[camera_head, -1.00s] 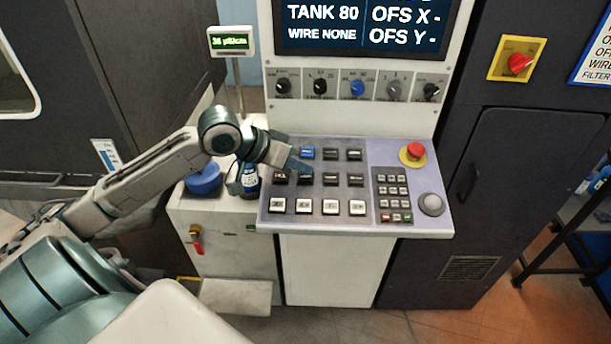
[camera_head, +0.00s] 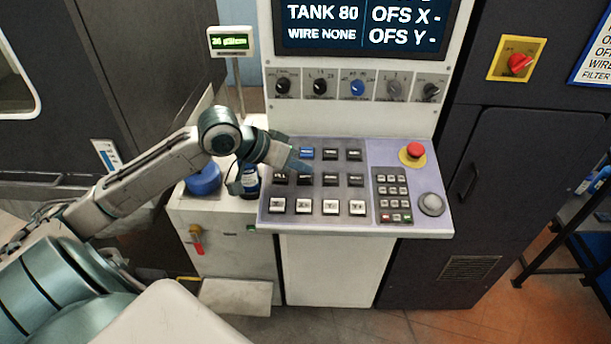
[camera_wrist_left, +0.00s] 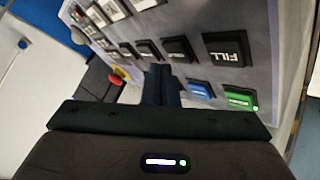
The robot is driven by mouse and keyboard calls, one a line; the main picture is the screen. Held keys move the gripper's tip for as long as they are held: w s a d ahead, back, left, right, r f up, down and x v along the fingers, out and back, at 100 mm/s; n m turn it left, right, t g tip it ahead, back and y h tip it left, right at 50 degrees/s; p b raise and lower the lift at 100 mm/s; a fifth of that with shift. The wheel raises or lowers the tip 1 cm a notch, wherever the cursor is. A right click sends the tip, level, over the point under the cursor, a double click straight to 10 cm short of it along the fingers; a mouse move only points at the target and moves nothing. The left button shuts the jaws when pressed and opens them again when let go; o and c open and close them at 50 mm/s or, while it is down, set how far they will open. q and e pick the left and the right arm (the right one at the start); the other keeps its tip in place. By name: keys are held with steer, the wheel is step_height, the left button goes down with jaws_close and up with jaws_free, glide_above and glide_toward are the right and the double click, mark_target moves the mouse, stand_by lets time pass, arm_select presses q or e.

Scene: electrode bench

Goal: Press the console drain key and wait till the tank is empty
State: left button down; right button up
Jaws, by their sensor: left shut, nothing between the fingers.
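The console (camera_head: 384,212) has a sloped panel with rows of keys. The black FILL key (camera_wrist_left: 227,48) is at the left end of the middle row; it also shows in the head view (camera_head: 281,179). Beside it is another black key (camera_wrist_left: 178,49), whose label I cannot read; I cannot make out a drain label. My left gripper (camera_head: 304,168) is shut and empty, its fingertips over the upper left keys. In the wrist view its fingers (camera_wrist_left: 160,85) point at the black row; contact is not clear. The screen (camera_head: 364,25) reads TANK 80.
A blue key (camera_head: 307,153) is near my fingers; a green key (camera_wrist_left: 240,98) shows in the wrist view. A red stop button (camera_head: 415,150) and keypad (camera_head: 393,195) are at right. A blue-topped container (camera_head: 204,180) and a dark bottle (camera_head: 250,180) stand below my wrist.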

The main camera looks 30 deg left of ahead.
arm_select(q)
steer(key=shift+f, duration=0.15)
steer(key=shift+w+f, duration=0.1)
steer(key=shift+f, duration=0.15)
steer(key=shift+a+f, duration=0.1)
steer(key=shift+f, duration=0.15)
stand_by(0.6)
steer(key=shift+f, duration=0.15)
stand_by(0.4)
steer(key=shift+r+p, duration=0.85)
steer(key=shift+p, duration=0.2)
